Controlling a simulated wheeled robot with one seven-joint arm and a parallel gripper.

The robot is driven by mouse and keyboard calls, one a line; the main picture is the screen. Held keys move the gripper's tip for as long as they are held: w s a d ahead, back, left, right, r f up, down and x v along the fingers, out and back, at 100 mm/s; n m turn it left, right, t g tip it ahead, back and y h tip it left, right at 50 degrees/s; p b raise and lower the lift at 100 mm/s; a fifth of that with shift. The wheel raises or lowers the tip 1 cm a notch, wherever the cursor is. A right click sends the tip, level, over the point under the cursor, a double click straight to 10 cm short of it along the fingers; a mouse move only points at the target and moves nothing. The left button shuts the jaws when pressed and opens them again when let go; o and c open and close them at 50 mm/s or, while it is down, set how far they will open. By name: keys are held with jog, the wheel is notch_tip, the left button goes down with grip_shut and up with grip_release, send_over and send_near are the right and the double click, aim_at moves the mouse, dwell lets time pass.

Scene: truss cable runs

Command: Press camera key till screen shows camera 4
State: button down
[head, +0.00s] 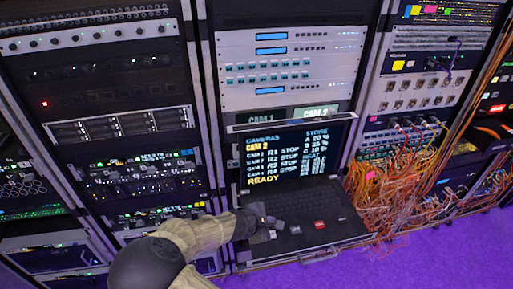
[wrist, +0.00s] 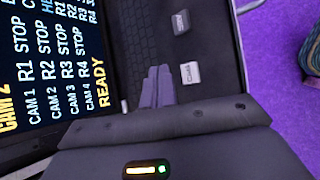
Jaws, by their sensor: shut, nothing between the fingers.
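The screen (head: 290,160) of the pull-out console stands upright and shows "CAM 2" in yellow at top left, rows for CAM 1 to CAM 4, and "READY". It also shows, turned sideways, in the wrist view (wrist: 50,60). On the dark key deck (head: 335,232) is a pale key (wrist: 190,73), its small label seeming to read "CAM"; a darker grey key (wrist: 181,22) sits farther along. My gripper (wrist: 158,72) is shut and empty, its fingertips close beside the pale key. I cannot tell whether they touch the deck. In the head view my gripper (head: 272,230) is over the deck's left part.
A red key (head: 320,224) sits right of the paler ones. Above the screen are labels CAM 1 and a lit CAM 2 (head: 316,111). Orange cables (head: 385,195) hang tangled at the right rack, close to the deck. Racks stand left; the purple floor (head: 440,255) is open at front right.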

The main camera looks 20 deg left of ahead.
jog(key=d+m+g, duration=0.1)
jog(key=d+m, duration=0.1)
jog(key=d, duration=0.1)
jog(key=d+m+g+b, duration=0.1)
jog(key=d, duration=0.2)
jog(key=d+m+g, duration=0.1)
jog(key=d+m, duration=0.1)
jog(key=d, duration=0.1)
jog(key=shift+d+f+m, duration=0.2)
jog(key=shift+f+m, duration=0.1)
jog(key=shift+f, duration=0.1)
jog(key=s+d+r+m+g+y+b, duration=0.1)
jog(key=s+d+r+m+b, duration=0.1)
jog(key=s+d+r+m, duration=0.3)
jog(key=s+d+r+m+g+y+b, duration=0.1)
jog(key=s+d+r+m, duration=0.4)
jog(key=d+m, duration=0.6)
jog(key=s+d+y+b, duration=0.1)
jog(key=d+b, duration=0.1)
jog(key=d, duration=0.2)
jog(key=shift+s+m+g+y, duration=0.3)
jog(key=shift+s+m+g, duration=0.05)
jog(key=shift+m+g, duration=0.05)
jog(key=shift+d+r, duration=0.1)
jog(key=shift+d, duration=0.1)
